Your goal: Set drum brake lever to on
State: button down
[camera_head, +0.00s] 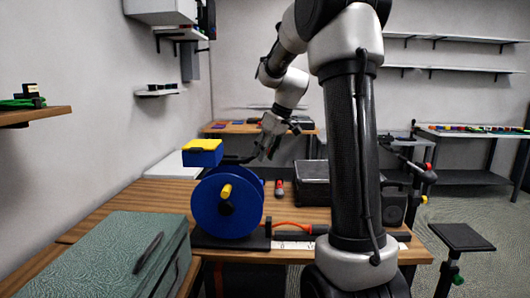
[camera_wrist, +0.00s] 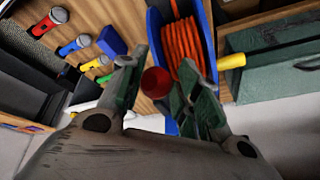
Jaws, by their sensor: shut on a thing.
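The cable drum (camera_head: 222,212) is a blue reel with a yellow crank knob, standing on a dark base on the wooden table. In the wrist view it shows blue flanges (camera_wrist: 155,38) with orange cable (camera_wrist: 183,48) wound between them. A round red knob (camera_wrist: 156,82), which looks like the end of the brake lever, sits between my fingers. My gripper (camera_wrist: 159,70) is shut on this knob. In the head view my gripper (camera_head: 266,150) is just behind and above the drum's upper right. The lever's shaft and its setting cannot be made out.
A blue box with a yellow top (camera_head: 203,146) is behind the drum. A dark box (camera_head: 312,184) stands to the right. A green case (camera_head: 105,245) fills the front left.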

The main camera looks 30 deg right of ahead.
jog(key=shift+w+d+r, duration=0.1)
jog(key=shift+w+a+r+g+h, duration=0.25)
jog(key=shift+r+g+h, duration=0.15)
jog(key=shift+h, duration=0.1)
jog(key=shift+w+a+r+g+h, duration=0.15)
jog(key=shift+a+r+g+h, duration=0.15)
jog(key=shift+h, duration=0.2)
jog(key=shift+w+a+r+g+h, duration=0.45)
jog(key=shift+a+r+g+h, duration=0.2)
jog(key=shift+h, duration=0.45)
jog(key=a+g+h, duration=0.1)
jog(key=w+a+r+g+h, duration=0.1)
jog(key=h, duration=0.1)
jog(key=shift+w+r+n, duration=0.1)
jog(key=shift+w+n, duration=0.1)
jog(key=shift+n, duration=0.1)
jog(key=shift+w+a+r+g+h, duration=0.1)
jog(key=shift+w+a+g+h, duration=0.25)
jog(key=shift+a+g+h, duration=0.25)
jog(key=shift+w+a+r+g+h, duration=0.1)
jog(key=shift+w+a+g+h, duration=0.25)
jog(key=shift+h, duration=0.45)
jog(key=c, duration=1.1)
grip_release()
jog(key=shift+d, duration=0.15)
jog(key=shift+c, duration=0.2)
